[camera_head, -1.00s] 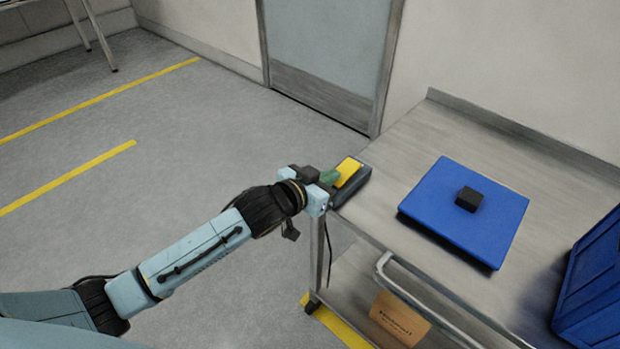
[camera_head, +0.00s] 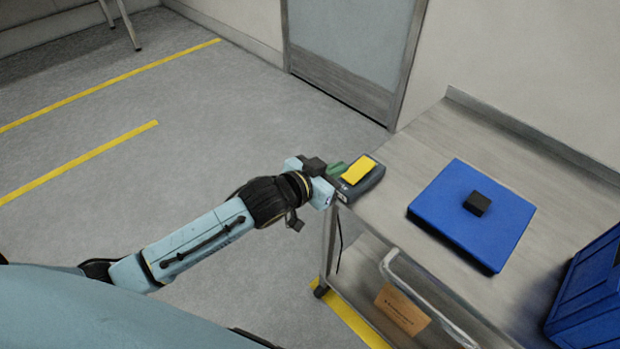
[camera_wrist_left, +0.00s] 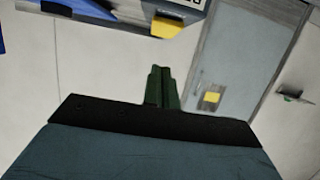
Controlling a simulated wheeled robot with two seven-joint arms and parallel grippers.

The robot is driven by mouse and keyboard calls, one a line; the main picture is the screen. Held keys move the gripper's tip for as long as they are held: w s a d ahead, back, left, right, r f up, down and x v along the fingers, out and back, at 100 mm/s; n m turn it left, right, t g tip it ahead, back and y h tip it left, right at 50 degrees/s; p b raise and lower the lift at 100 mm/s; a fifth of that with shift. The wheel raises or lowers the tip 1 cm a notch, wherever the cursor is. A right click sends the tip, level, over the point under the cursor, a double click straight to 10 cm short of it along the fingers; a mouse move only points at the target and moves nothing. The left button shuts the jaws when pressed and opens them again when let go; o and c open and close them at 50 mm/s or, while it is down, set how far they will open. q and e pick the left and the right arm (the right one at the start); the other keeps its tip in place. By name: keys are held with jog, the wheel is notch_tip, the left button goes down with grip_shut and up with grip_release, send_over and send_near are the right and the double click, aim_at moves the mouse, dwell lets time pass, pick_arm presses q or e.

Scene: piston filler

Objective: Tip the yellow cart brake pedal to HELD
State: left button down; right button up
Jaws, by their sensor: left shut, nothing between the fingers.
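The yellow brake pedal (camera_head: 358,170) sits in a dark housing (camera_head: 368,185) at the near left corner of the metal cart. It also shows at the top of the left wrist view (camera_wrist_left: 172,27). My left gripper (camera_head: 337,169) is just left of the pedal, with its green fingers beside the housing. In the left wrist view the fingers (camera_wrist_left: 160,85) are shut and empty, with the pedal beyond their tips. I cannot tell whether they touch the housing, nor which position the pedal is in. My right gripper is out of view.
A blue platform (camera_head: 450,227) with a small black block (camera_head: 477,203) lies on the cart top (camera_head: 420,150). A blue crate (camera_head: 590,290) stands at the right. The cart has a handle (camera_head: 420,295) and a box (camera_head: 402,310) below. The floor left of the cart is clear.

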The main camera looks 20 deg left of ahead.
pick_arm(q)
jog(key=f+p+v, duration=0.1)
jog(key=v, duration=0.6)
jog(key=shift+s+a, duration=0.2)
jog(key=shift+s, duration=0.25)
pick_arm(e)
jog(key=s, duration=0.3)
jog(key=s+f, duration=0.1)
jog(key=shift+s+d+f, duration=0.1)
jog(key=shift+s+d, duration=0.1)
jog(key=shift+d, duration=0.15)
